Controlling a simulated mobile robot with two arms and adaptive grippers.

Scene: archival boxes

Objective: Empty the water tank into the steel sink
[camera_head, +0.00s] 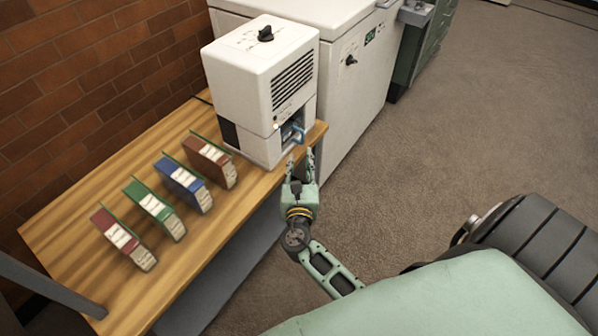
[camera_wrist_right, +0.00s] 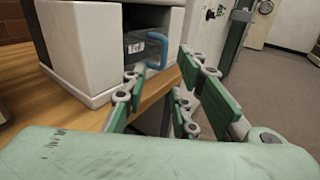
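The water tank (camera_wrist_right: 143,48) is a dark box with a white label and a blue handle (camera_wrist_right: 158,50). It sits in the lower front opening of a white dehumidifier-like machine (camera_head: 258,85) on the wooden table; its handle also shows in the head view (camera_head: 297,132). My right gripper (camera_head: 300,158) is open and empty just in front of the opening, apart from the handle; its spread fingers show in the right wrist view (camera_wrist_right: 162,75). A grey metal basin (camera_head: 415,13), seemingly the steel sink, is at the top by a green cabinet. My left gripper is not visible.
Several coloured binders (camera_head: 183,183) stand on the wooden table (camera_head: 75,225) left of the machine. A large white chest-like appliance (camera_head: 350,90) stands behind and right of it. A brick wall (camera_head: 70,75) borders the table. Carpeted floor (camera_head: 440,140) is clear to the right.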

